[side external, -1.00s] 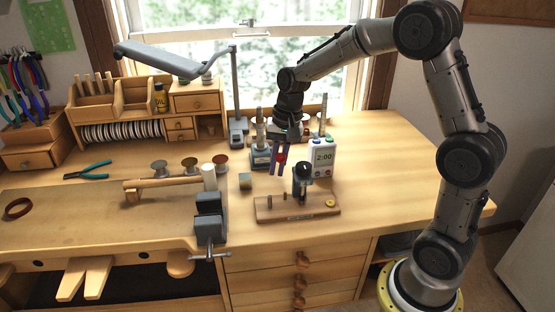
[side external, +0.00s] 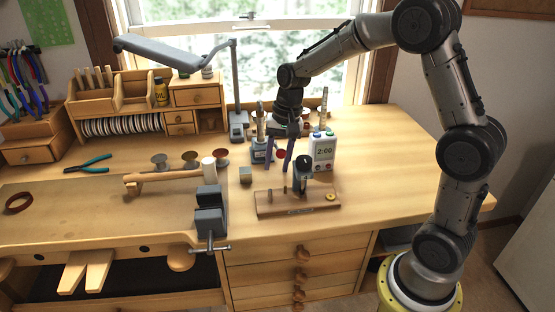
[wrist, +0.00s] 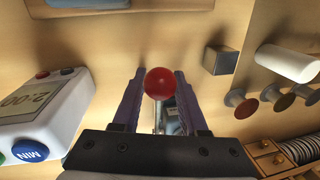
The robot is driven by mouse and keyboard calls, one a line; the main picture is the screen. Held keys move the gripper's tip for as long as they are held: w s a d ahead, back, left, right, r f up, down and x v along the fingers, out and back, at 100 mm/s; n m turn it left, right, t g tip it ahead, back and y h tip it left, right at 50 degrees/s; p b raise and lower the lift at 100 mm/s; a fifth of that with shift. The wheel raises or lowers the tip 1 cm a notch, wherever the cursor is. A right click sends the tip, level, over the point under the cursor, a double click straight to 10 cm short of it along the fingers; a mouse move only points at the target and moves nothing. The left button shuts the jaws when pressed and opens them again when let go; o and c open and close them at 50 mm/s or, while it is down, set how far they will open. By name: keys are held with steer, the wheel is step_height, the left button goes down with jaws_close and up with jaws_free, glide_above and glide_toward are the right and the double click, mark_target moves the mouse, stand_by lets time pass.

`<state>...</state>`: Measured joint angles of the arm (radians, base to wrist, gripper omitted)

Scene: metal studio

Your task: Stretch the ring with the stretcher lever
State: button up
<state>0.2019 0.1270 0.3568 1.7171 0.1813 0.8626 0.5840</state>
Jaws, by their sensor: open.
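The stretcher has a wooden base (side external: 272,207) near the bench's front edge, with upright pegs and a dark post (side external: 301,178). A red ball knob (wrist: 160,83), which looks like the lever's end, shows in the wrist view and, partly hidden, in the side view (side external: 281,154). My gripper (wrist: 160,74) points down behind the stretcher base in the side view.
A white timer (side external: 323,151) stands close to the right of my gripper. A small metal block (side external: 246,175), a mallet (side external: 165,179) and a vise (side external: 209,213) are to the left. The bench at right (side external: 395,165) is clear.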

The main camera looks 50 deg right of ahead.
mark_target(280, 153)
step_height(280, 153, up, 14)
steer(key=s+d, duration=0.1)
steer(key=shift+s+d+f, duration=0.2)
steer(key=shift+s+d, duration=0.05)
steer(key=shift+d, duration=0.05)
steer(key=shift+n, duration=0.3)
steer(key=f, duration=0.3)
steer(key=a+f, duration=0.1)
steer(key=f, duration=0.6)
steer(key=shift+w+a+f, duration=0.3)
steer(key=shift+a, duration=0.1)
jaws_close()
steer(key=shift+a, duration=0.15)
stand_by(1.2)
